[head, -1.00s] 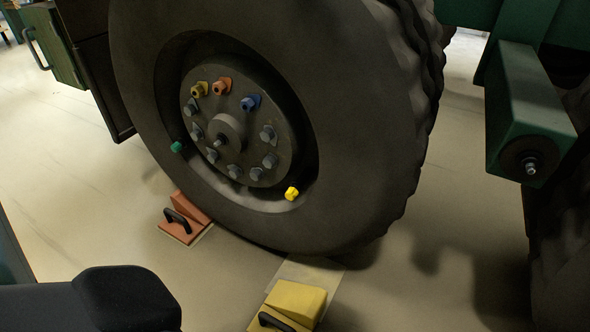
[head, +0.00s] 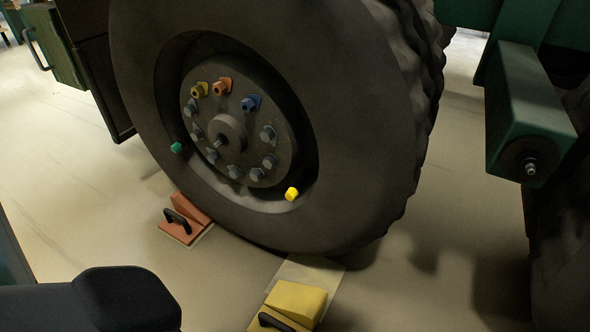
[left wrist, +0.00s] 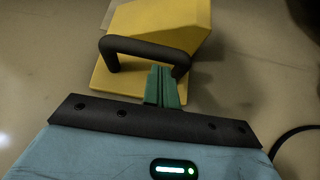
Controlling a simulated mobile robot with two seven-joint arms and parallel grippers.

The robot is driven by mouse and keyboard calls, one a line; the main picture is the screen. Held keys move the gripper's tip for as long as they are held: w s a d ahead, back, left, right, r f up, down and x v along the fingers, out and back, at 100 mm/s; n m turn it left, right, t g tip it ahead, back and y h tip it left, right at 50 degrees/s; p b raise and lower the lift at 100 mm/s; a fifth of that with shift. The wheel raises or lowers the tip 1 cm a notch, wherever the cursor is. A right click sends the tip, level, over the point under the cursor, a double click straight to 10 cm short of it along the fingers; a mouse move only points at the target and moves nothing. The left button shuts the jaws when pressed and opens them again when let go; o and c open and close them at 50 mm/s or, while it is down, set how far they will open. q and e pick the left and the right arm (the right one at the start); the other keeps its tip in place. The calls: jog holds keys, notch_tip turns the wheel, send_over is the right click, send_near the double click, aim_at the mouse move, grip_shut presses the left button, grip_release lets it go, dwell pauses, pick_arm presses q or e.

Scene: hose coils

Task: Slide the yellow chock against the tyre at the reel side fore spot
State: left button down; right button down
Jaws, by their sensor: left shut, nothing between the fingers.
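The yellow chock (head: 297,300) lies on the floor at the bottom of the head view, near the tyre (head: 365,190), with a gap between them. A pale floor patch (head: 312,272) shows in that gap. The chock has a black handle (left wrist: 145,50). In the left wrist view the chock (left wrist: 170,17) fills the top. My left gripper (left wrist: 162,72) is shut with green fingers close together, at the handle's near side; I cannot tell whether they touch it. In the head view only the dark left arm shows at bottom left. My right gripper is not in view.
A red chock (head: 184,217) with a black handle sits by the tyre's left side. A green housing (head: 530,115) and another dark tyre stand at the right. Open floor lies at left and between the tyres.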

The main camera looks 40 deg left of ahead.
pick_arm(q)
jog(key=shift+w+a, duration=0.1)
jog(key=shift+w, duration=0.35)
dwell(0.6)
jog(key=shift+s+d+b, duration=0.15)
jog(key=shift+s+d, duration=0.05)
jog(key=shift+s, duration=0.6)
jog(key=shift+s+d+b, duration=0.1)
jog(key=shift+s+d, duration=0.1)
jog(key=shift+s, duration=0.6)
jog(key=shift+s+d+b, duration=0.15)
jog(key=shift+s+d, duration=0.05)
jog(key=shift+s, duration=0.6)
